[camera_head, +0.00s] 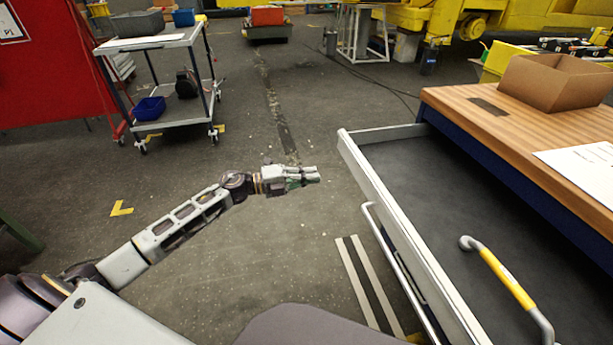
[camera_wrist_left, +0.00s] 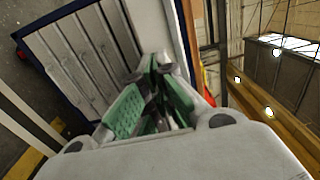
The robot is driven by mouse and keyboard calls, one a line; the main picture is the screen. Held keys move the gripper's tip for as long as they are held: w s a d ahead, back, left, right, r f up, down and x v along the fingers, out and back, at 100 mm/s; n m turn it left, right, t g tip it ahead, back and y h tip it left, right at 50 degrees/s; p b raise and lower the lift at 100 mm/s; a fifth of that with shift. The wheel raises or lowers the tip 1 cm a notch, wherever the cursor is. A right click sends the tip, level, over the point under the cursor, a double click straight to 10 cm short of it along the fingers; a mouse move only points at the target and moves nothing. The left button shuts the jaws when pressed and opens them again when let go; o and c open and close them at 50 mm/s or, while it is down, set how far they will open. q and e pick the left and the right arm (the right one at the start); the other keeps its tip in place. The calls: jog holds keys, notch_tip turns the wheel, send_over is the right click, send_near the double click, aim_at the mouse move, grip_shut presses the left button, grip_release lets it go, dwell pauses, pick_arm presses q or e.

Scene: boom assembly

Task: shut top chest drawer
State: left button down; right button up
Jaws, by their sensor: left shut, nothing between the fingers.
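My left gripper (camera_head: 316,175) is shut and empty, just left of the front panel with a gap in the picture. In the left wrist view its green-padded fingers (camera_wrist_left: 162,65) are together. Ribbed grey panels (camera_wrist_left: 85,50) with a blue edge, probably the chest, show beyond them. My right gripper is not in view.
A cardboard box (camera_head: 556,82) and a white sheet (camera_head: 590,165) lie on the wooden top. A wheeled cart (camera_head: 160,85) stands at the back left. The floor around my left arm is clear.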

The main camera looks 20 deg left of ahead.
pick_arm(q)
send_near(356, 167)
jog(key=x, duration=0.4)
jog(key=shift+w+d+f, duration=0.15)
jog(key=shift+w+f, duration=0.1)
jog(key=shift+w+d, duration=0.4)
jog(key=shift+d, duration=0.15)
jog(key=shift+w+d+b, duration=0.3)
jog(key=shift+w+d, duration=0.1)
jog(key=shift+d, duration=0.1)
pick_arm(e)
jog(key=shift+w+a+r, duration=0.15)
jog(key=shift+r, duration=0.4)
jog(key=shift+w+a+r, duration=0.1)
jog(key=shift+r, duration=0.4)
pick_arm(q)
jog(key=shift+d, duration=0.1)
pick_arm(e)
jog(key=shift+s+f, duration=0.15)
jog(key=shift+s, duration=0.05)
